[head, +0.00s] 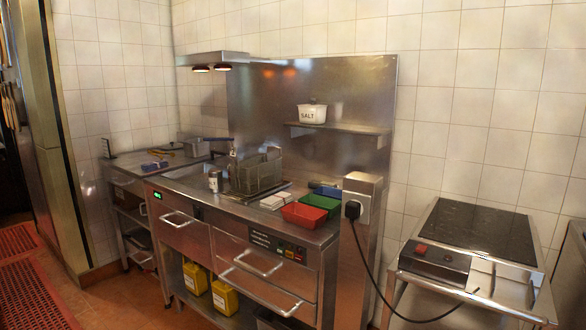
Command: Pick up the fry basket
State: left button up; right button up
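A grey metal wire fry basket (258,174) stands upright on the steel counter, left of the middle of the head view. It is small in the picture, and I cannot tell whether anything is inside it. A second, smaller metal basket or pan (194,149) sits farther back on the left, with a dark bar-like handle (217,139) near it. Neither of my grippers shows in the head view, and nothing is seen touching the basket.
A can-like shaker (215,181) stands just left of the basket. Red (304,214) and green (321,202) trays lie to its right. A shelf (340,128) holds a salt tub (312,112). A steel post (360,215) with a cable and a black-topped cooker (478,229) stand at right.

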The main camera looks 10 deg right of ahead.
aim_at(250, 177)
jog(key=i+j+z, duration=0.4)
jog(key=i+j, duration=0.35)
jog(key=i+j+z, duration=0.15)
jog(key=i+j, duration=0.6)
